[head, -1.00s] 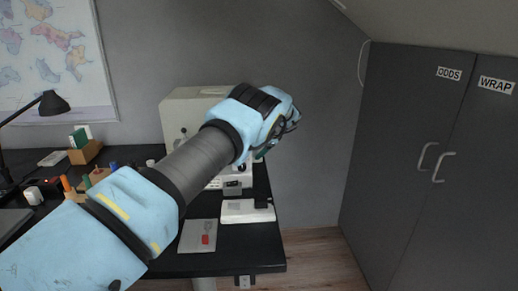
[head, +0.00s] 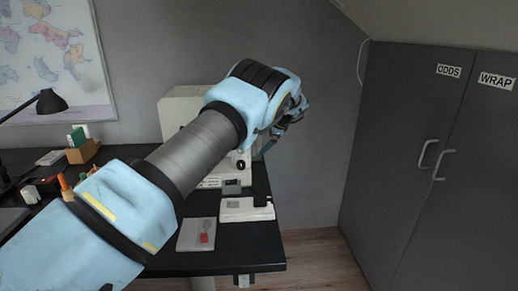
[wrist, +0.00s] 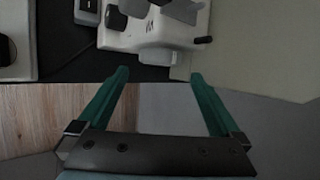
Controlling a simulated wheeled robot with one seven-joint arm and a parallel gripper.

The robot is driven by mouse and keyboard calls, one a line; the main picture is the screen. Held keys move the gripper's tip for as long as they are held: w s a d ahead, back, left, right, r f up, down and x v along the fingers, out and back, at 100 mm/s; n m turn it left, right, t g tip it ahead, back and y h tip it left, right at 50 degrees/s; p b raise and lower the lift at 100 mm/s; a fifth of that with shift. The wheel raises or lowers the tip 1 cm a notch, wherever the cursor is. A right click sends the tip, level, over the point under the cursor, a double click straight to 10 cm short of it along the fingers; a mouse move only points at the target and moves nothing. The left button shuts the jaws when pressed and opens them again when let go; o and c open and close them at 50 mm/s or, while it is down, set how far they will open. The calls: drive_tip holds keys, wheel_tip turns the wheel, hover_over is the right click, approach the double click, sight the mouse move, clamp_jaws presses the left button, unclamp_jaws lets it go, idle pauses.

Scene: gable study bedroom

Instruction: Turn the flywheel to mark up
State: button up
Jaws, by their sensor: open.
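A white machine (head: 214,181) stands on the black desk, mostly hidden behind my arm in the head view. It also shows at the top of the wrist view (wrist: 125,38), with grey parts and a small black knob or handle (wrist: 203,40). I cannot make out a flywheel or its mark in either view. My gripper (wrist: 158,82) is open, with its two green fingers apart and nothing between them. It points toward the machine's near edge in the wrist view. In the head view my gripper (head: 272,143) is above the desk's right side, partly hidden by my wrist.
A cream box (head: 180,108) stands behind my arm. A white flat unit (head: 245,211) and a grey pad with a red item (head: 196,236) lie near the desk's front edge (head: 230,266). Dark cabinets (head: 400,130) stand at right, with open floor (head: 310,255) between.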

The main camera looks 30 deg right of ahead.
drive_tip(key=b+v, duration=0.1)
drive_tip(key=v, duration=0.5)
idle(0.3)
